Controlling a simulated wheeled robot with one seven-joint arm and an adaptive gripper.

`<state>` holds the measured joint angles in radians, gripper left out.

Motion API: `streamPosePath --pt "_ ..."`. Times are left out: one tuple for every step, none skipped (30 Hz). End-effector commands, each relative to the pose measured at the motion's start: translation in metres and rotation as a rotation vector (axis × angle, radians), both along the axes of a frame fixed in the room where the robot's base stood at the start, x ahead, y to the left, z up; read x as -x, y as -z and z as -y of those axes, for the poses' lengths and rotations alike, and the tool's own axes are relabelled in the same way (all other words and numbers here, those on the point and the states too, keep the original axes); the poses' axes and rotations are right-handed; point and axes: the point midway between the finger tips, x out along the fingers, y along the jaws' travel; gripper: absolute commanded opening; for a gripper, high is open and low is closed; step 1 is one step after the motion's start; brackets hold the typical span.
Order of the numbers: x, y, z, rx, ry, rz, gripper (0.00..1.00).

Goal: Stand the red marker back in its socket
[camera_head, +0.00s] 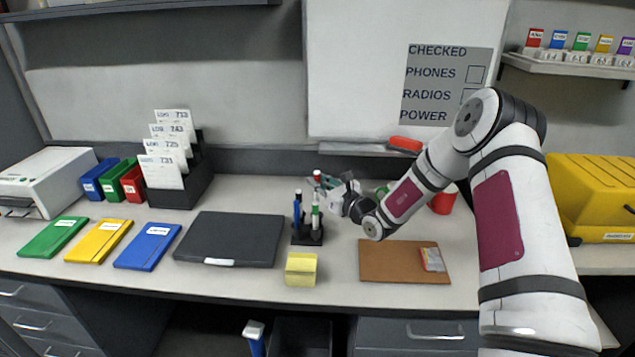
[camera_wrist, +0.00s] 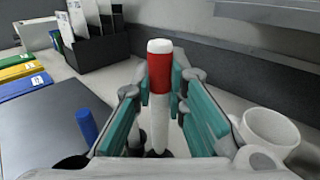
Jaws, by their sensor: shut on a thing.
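The red marker (camera_wrist: 159,75) is upright between the teal fingers of my gripper (camera_wrist: 160,88) in the wrist view. It has a red band, a white end on top and a white body pointing down. In the head view its red end (camera_head: 317,174) shows just above my gripper (camera_head: 328,183). The black marker holder (camera_head: 307,236) stands on the counter below, with a blue marker (camera_head: 297,208) and a green marker (camera_head: 315,210) upright in it. The fingers hide part of the holder, and I cannot tell whether the red marker's lower end is inside a socket.
A closed dark laptop (camera_head: 230,238) lies left of the holder and a yellow note block (camera_head: 301,268) in front. A brown board (camera_head: 400,262) lies to the right. A white mug (camera_wrist: 268,132) and a red cup (camera_head: 443,201) stand right of my gripper.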

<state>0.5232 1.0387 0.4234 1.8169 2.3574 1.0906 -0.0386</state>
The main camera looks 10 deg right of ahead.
Motion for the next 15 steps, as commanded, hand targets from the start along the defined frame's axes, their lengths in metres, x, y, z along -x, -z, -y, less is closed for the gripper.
streamPosePath --pt "0.0 0.0001 -0.0001 0.0 0.0 0.0 0.0" --pt "0.0 0.0001 -0.0001 0.0 0.0 0.0 0.0" --pt "-0.0001 0.0 0.0 0.0 0.0 0.0 0.0" --pt "-0.0001 0.0 0.0 0.0 0.0 0.0 0.0" --pt "-0.0001 0.0 0.0 0.0 0.0 0.0 0.0" --pt "-0.0001 0.0 0.0 0.0 0.0 0.001 0.0" --pt "-0.0001 0.0001 0.0 0.0 0.0 0.001 0.0" --pt "-0.0001 0.0002 0.0 0.0 0.0 0.001 0.0" --pt "-0.0001 0.0006 0.0 0.0 0.0 0.001 0.0" --pt "-0.0002 0.001 -0.0001 0.0 0.0 0.001 0.0" --pt "-0.0002 0.0015 -0.0001 0.0 0.0 0.001 0.0" --pt "-0.0002 0.0024 0.0 0.0 0.0 0.0 0.0" --pt "-0.0002 0.0031 0.0 0.0 0.0 0.0 0.0" --pt "-0.0002 0.0039 0.0 0.0 0.0 0.0 0.0" --pt "-0.0003 0.005 0.0 0.0 0.0 0.0 0.0"
